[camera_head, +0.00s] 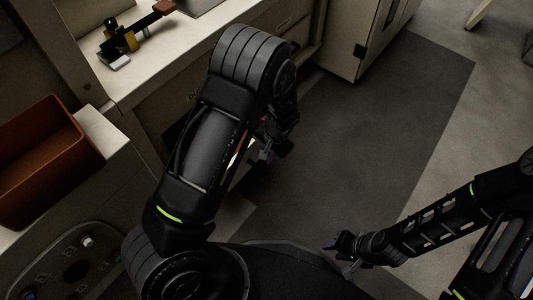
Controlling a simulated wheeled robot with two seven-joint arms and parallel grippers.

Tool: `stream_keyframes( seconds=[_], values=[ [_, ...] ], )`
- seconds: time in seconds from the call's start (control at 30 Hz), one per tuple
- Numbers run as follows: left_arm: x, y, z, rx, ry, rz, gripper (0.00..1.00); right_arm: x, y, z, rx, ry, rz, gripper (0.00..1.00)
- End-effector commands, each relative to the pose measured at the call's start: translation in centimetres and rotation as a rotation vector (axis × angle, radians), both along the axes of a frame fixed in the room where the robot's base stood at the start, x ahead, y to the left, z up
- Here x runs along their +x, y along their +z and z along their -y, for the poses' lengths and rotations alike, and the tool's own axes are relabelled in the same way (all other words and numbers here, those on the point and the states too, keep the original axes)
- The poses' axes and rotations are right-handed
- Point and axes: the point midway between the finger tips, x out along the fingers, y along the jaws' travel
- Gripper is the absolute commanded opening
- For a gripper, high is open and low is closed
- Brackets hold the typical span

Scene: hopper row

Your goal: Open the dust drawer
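The cabinet front below the counter carries dark lettering (194,97), only partly readable, beside my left arm. It may mark the dust drawer, but my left arm hides most of this front and I cannot make out a drawer edge or handle there. My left gripper (260,156) hangs below the arm's bent wrist, in front of the cabinet. Its fingers are dark and partly covered, so I cannot tell if they are open or touch anything. My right gripper (341,256) is over the floor at lower right, away from the cabinet, with its fingers apart and empty.
An orange-brown bin (42,160) stands on a ledge at left, above a control panel (72,268) with knobs. Small tools (122,42) lie on the counter. A pale cabinet (366,38) stands at the top. The dark floor mat (390,120) at centre right is clear.

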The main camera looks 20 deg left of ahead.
Motion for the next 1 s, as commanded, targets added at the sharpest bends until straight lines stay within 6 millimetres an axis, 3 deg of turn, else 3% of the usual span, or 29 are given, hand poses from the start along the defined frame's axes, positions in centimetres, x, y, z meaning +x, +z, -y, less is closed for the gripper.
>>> stream_keyframes(
  seconds=[0.27,0.57,1.0],
  values=[
    [0.0,0.0,0.0,0.0,0.0,-0.001,0.37,0.0,0.0,0.0,0.0,0.0,0.0,0.36],
    [0.0,0.3,0.0,0.0,0.0,0.001,0.37,0.0,0.1,0.0,0.0,0.0,0.0,0.36],
    [-0.3,6.4,1.2,-0.002,0.0,0.002,0.37,-0.5,2.3,-0.5,0.008,0.013,-0.009,0.36]
  ],
)
